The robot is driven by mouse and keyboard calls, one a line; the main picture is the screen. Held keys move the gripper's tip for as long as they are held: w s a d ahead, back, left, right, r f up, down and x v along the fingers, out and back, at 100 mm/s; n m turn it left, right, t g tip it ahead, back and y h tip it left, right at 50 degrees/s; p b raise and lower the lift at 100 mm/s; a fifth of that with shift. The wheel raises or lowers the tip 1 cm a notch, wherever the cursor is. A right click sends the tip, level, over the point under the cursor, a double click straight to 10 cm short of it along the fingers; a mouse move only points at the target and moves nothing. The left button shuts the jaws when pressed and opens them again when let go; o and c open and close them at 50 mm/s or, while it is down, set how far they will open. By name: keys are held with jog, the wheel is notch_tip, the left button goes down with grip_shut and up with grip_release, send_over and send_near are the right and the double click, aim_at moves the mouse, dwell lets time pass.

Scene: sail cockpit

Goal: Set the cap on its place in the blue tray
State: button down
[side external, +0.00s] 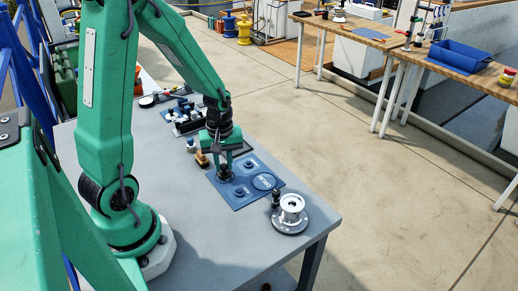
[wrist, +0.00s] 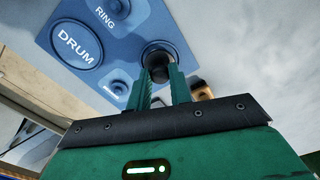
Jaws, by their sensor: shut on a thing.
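The blue tray (side external: 232,200) lies flat on the grey table; in the wrist view its surface (wrist: 75,12) carries the labels DRUM and RING and round raised places. My gripper (side external: 223,168) points down over the tray's far left part. In the wrist view my gripper (wrist: 160,74) is shut on the cap (wrist: 158,52), a dark round piece between the fingertips. The cap shows small and dark under the fingers in the side view (side external: 224,177). It hides the tray below it, and I cannot tell whether it touches the tray.
A silver winch drum (side external: 291,207) on a round flange stands near the table's front right corner, with a small black piece (side external: 275,199) beside it. A brown wooden-looking block (side external: 202,159) lies just beyond the tray. Dark tools and parts (side external: 187,120) crowd the table's far end.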

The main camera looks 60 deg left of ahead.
aim_at(225, 167)
jog(key=shift+f, duration=0.5)
jog(key=c, duration=1.6)
grip_release()
jog(key=shift+o, duration=0.2)
jog(key=shift+r, duration=0.15)
notch_tip(225, 167, up, 11)
dwell(0.3)
jog(key=s+d+r+m+t, duration=0.5)
jog(key=s+d+r+m, duration=0.2)
jog(key=d+r+m, duration=0.3)
jog(key=shift+d+r+m+t, duration=0.35)
jog(key=shift+r+m, duration=0.35)
jog(key=shift+m, duration=1.2)
